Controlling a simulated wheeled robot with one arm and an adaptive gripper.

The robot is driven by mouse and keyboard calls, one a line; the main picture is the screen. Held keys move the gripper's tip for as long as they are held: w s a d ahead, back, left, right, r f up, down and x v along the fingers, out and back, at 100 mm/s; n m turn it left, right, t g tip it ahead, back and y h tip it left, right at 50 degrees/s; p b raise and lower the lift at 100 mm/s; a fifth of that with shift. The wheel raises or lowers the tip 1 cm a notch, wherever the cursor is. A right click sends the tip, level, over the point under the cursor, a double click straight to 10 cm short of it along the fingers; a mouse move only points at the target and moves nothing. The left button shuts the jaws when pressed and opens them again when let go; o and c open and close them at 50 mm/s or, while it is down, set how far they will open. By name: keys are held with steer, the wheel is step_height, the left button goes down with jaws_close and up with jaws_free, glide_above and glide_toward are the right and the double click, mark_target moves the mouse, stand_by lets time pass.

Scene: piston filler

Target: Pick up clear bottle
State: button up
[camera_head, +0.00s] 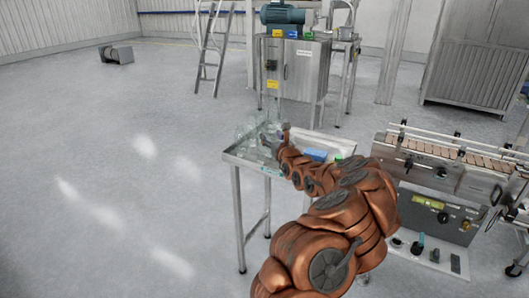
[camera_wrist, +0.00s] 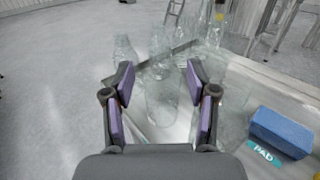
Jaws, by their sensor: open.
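Several clear bottles (camera_head: 262,134) stand close together on the left part of a metal table (camera_head: 240,160). In the wrist view one clear bottle (camera_wrist: 161,103) shows between the fingers of my gripper (camera_wrist: 160,85), in line with the opening. The fingers stand apart on either side of it; I cannot tell whether they reach around it or stop short. More clear bottles stand behind it and to both sides, and their outlines overlap. In the head view my arm hides part of the table and my gripper's fingers are too small to make out.
A blue pad (camera_wrist: 282,130) lies on the table to the right, beside a "PAD" label. A conveyor machine (camera_head: 430,185) stands right of the table. A steel cabinet (camera_head: 297,70) with a motor on top stands behind, near a ladder (camera_head: 210,50).

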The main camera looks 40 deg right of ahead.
mark_target(266, 130)
steer(key=shift+w+d+f, duration=0.15)
steer(key=shift+w+d, duration=0.15)
steer(key=shift+w, duration=0.3)
steer(key=shift+p+x, duration=0.6)
steer(key=shift+x, duration=0.25)
steer(key=shift+p+x, duration=0.8)
steer(key=shift+x, duration=1.05)
steer(key=shift+w+d, duration=0.15)
steer(key=shift+w, duration=0.25)
steer(key=shift+c, duration=0.2)
jaws_close()
